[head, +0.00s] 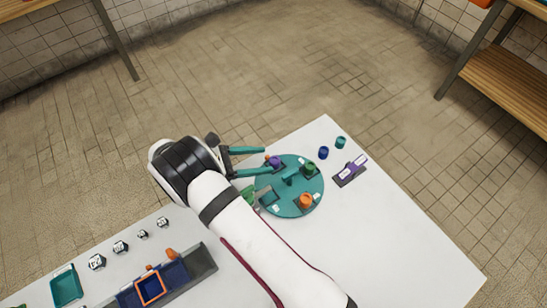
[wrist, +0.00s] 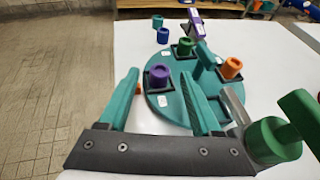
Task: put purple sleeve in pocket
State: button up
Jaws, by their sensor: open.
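The purple sleeve (head: 274,162) stands at the far-left edge of a round teal turntable (head: 291,208). In the wrist view the purple sleeve (wrist: 160,77) shows upright between my two teal fingertips. My gripper (head: 264,160) is open, with one finger to each side of the sleeve in the picture; I cannot tell whether they touch it. The turntable carries dark square pockets: one with a green sleeve (wrist: 185,47), one with an orange sleeve (wrist: 231,67). Another pocket (head: 267,195) looks empty and is partly hidden by my arm. The purple sleeve's base is partly hidden.
A blue sleeve (head: 323,152), a teal sleeve (head: 341,142) and a dark block with a purple part (head: 350,171) stand beyond the turntable. A teal tray (head: 66,286), a dark bin with an orange frame (head: 150,288) and several small nuts lie left. The table's right side is clear.

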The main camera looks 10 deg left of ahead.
jog(key=v, duration=0.7)
jog(key=d+r+m+g+y, duration=0.2)
jog(key=d+r+m+g, duration=0.5)
jog(key=d+r+m, duration=0.5)
jog(key=s+d+r+m+g+y, duration=0.1)
jog(key=s+d+r+m+y, duration=0.15)
jog(key=s+d, duration=0.25)
jog(key=s+d+r+m+g+y, duration=0.1)
jog(key=s+d+m+y, duration=0.25)
jog(key=d, duration=0.25)
jog(key=s+m+t+y, duration=0.2)
jog(key=s+m+y, duration=0.3)
jog(key=s+m, duration=0.6)
jog(key=shift+s+d+f+m, duration=0.25)
jog(key=shift+s+f+m, duration=0.05)
jog(key=shift+s, duration=0.05)
